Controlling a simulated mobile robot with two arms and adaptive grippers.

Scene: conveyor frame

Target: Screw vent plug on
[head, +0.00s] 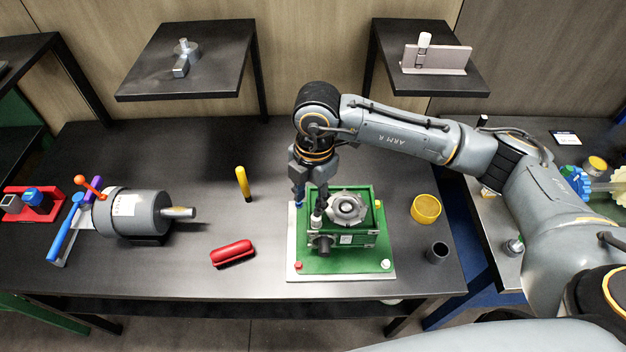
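A green gearbox housing (371,214) with a grey toothed wheel (347,208) on top stands on a green and white base plate (343,262) at the table's middle right. My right gripper (309,205) points straight down over the left side of the housing. A small light grey cylindrical part (316,217) shows right under its fingers; it may be the vent plug, but the fingers partly hide it. I cannot tell whether the fingers hold it or are just around it. My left gripper is not in view.
A yellow ring (425,208) and a dark cup (437,252) stand right of the base plate. A red handle-like object (232,253), a yellow-black tool (243,184) and a grey motor (133,213) are to the left. Two raised shelves stand behind. The table's back left is clear.

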